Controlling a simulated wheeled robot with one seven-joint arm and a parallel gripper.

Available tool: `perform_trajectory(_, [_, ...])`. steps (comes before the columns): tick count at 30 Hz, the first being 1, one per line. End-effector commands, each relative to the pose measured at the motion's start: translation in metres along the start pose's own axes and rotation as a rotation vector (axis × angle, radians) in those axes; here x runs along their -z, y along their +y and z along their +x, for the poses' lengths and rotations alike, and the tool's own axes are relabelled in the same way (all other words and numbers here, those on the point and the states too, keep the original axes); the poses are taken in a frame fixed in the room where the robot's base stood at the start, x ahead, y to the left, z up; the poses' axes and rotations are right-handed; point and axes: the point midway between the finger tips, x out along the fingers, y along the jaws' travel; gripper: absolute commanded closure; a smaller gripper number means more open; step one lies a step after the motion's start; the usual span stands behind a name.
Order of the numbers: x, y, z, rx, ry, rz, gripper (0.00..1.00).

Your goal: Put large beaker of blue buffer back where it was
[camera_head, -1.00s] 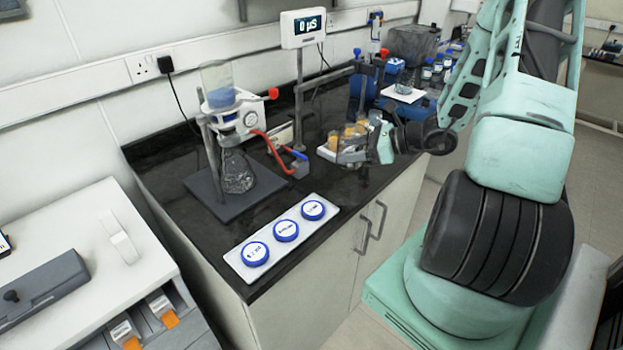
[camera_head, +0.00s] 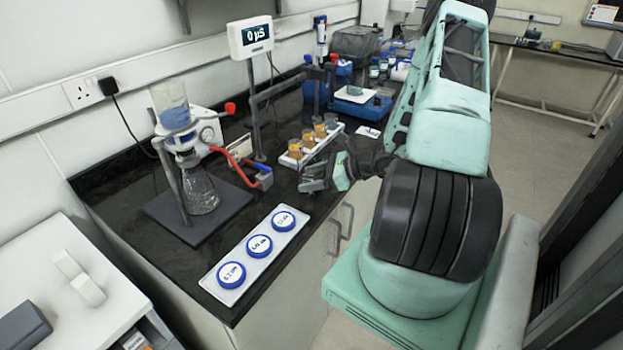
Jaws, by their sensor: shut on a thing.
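My gripper (camera_head: 322,178) is over the front edge of the dark bench, in front of the rack of orange cups. It is shut on a greyish, see-through thing (camera_head: 312,185) that looks like a glass beaker. It is small and partly hidden by the fingers, and I cannot make out any blue in it. Blue liquid shows in the clear funnel (camera_head: 170,105) on the stand at left, above a glass flask (camera_head: 200,192). I cannot make out a separate large beaker of blue buffer standing on the bench.
A white tray with several orange cups (camera_head: 308,140) stands just behind my gripper. A white strip with three blue-rimmed discs (camera_head: 258,246) lies at the front. A meter on a post (camera_head: 250,37) and a blue balance (camera_head: 360,104) stand behind.

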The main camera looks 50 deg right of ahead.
Motion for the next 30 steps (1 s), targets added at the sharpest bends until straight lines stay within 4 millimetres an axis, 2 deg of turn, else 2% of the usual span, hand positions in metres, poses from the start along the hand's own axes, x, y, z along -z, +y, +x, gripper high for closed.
perform_trajectory(3, [0.0074,0.0000,0.0033,0.000,0.000,-0.001,0.65])
perform_trajectory(15, [0.0130,0.0001,0.0056,0.000,0.000,-0.002,0.65])
perform_trajectory(16, [0.0129,0.0001,0.0055,0.000,0.001,-0.002,0.35])
perform_trajectory(18, [0.0119,0.0001,0.0050,0.000,0.001,-0.001,0.17])
perform_trajectory(30, [0.0081,-0.0004,0.0008,0.001,0.001,-0.002,0.17])
